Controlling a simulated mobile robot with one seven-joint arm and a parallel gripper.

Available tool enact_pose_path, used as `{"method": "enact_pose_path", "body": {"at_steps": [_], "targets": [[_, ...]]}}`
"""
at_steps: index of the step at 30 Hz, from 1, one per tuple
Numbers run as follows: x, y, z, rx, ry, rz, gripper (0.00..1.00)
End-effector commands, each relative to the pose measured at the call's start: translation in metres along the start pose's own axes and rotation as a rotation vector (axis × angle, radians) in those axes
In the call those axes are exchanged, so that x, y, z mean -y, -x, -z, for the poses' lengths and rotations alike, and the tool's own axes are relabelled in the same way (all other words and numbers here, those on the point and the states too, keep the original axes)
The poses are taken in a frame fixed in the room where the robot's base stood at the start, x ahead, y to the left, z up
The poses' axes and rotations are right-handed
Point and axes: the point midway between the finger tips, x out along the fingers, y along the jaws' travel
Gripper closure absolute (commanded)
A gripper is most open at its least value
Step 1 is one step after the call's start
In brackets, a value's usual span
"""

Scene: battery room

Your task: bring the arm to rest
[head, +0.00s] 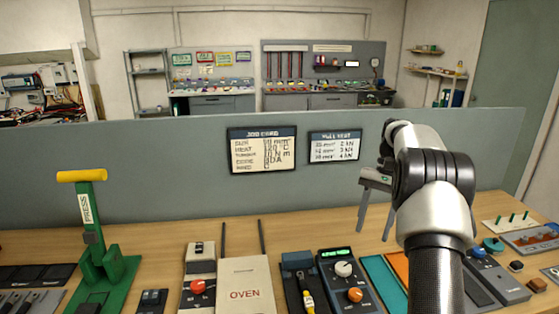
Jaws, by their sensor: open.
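My arm (434,200) rises from the lower right of the head view and bends over the bench. My gripper (375,210) hangs at its end, left of the arm, with its two grey fingers apart and pointing down. I see nothing between the fingers. The gripper is in front of the grey-green partition, and its tips show against the wooden bench top (330,232). I cannot tell exactly how high the tips are above the bench. Part of the bench behind the arm is hidden.
A green press (103,265) with a yellow handle stands at the left. Grey units (497,277) lie right. The partition (190,170) bounds the back.

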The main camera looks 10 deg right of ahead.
Motion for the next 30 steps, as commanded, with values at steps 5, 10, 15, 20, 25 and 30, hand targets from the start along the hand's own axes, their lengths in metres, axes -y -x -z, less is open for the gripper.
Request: {"method": "enact_pose_path", "body": {"at_steps": [5, 10, 15, 20, 25, 30], "targets": [[0.017, 0.051, -0.057, -0.117, 0.096, 0.003, 0.53], [0.024, 0.087, -0.133, -0.260, 0.221, 0.005, 0.53], [0.018, 0.100, -0.209, -0.402, 0.350, 0.010, 0.53], [0.002, 0.092, -0.276, -0.535, 0.473, 0.017, 0.53], [-0.021, 0.066, -0.331, -0.672, 0.600, 0.027, 0.53], [-0.040, 0.035, -0.361, -0.773, 0.696, 0.035, 0.53]]}}
